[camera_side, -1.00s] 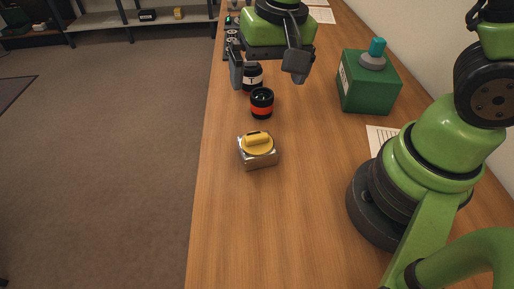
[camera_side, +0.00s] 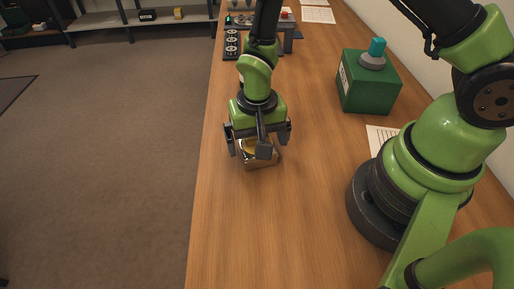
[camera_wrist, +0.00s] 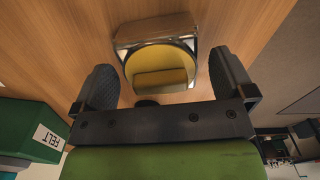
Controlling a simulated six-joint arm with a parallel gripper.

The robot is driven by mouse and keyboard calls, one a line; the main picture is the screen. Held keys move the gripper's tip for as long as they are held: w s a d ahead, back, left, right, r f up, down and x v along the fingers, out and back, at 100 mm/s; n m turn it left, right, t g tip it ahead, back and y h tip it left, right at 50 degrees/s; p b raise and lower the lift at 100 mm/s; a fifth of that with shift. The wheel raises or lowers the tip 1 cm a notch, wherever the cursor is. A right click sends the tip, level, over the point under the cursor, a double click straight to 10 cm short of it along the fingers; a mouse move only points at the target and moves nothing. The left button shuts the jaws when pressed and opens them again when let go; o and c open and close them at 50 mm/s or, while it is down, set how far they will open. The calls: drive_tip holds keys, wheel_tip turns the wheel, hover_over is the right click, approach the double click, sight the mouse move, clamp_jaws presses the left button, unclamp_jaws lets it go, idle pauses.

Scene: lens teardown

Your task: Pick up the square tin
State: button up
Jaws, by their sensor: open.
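The square tin (camera_side: 262,162) is a metal box on the wooden table, with a round yellow top that has a raised yellow grip. In the side view my gripper hides most of it. In the wrist view the tin (camera_wrist: 155,33) and its yellow top (camera_wrist: 160,62) lie ahead of and between my fingers. My gripper (camera_side: 248,150) is open above the tin, pointing down, with fingers spread wider than the yellow top. In the wrist view the gripper (camera_wrist: 160,85) holds nothing, and I cannot tell that either finger touches the tin.
A green box (camera_side: 368,92) with a teal-topped knob stands at the right; its FELT label shows in the wrist view (camera_wrist: 48,137).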

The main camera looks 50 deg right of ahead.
drive_tip(key=shift+f, duration=1.15)
drive_tip(key=c, duration=1)
drive_tip(key=shift+r, duration=0.15)
